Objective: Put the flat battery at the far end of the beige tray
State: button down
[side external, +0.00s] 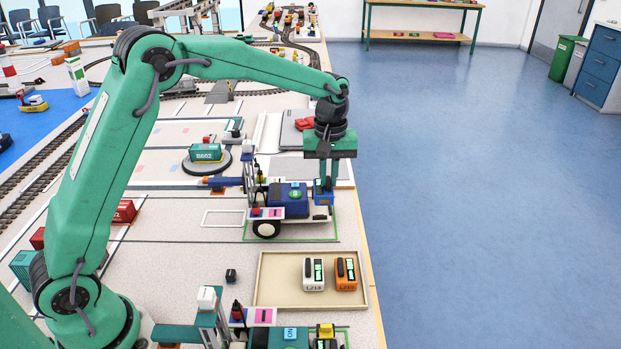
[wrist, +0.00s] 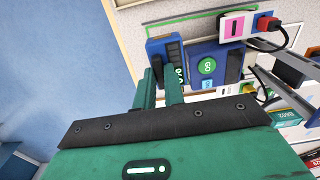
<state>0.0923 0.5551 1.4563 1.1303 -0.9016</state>
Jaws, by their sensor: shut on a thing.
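My gripper (side external: 328,182) points down over the right end of a small wheeled vehicle (side external: 266,229) and is shut on a blue battery (side external: 321,197). The blue battery is also between my fingers (wrist: 161,78) in the wrist view (wrist: 158,46), beside the vehicle's blue box with a round green sign (wrist: 207,66). I cannot tell whether the battery still touches the vehicle, and its charge display is mostly hidden. The beige tray (side external: 278,280) lies nearer the camera. A white battery (side external: 314,274) and an orange battery (side external: 346,274) stand upright in its right half.
The tray's left half is bare. A second vehicle (side external: 290,338) stands at the near edge of the picture. A thin post (side external: 249,178) rises at the first vehicle's left. A round stand with a green container (side external: 206,153) is farther left. The table edge and blue floor lie right.

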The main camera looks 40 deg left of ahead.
jog(key=s+d, duration=0.4)
jog(key=s, duration=0.5)
jog(key=s+d, duration=0.4)
jog(key=s, duration=0.5)
jog(key=s+d, duration=0.4)
jog(key=s, duration=0.4)
send_near(282, 279)
jog(key=shift+f, duration=1.75)
jog(key=shift+f, duration=0.15)
jog(key=c, duration=1.5)
grip_release()
notch_tip(282, 279, up, 12)
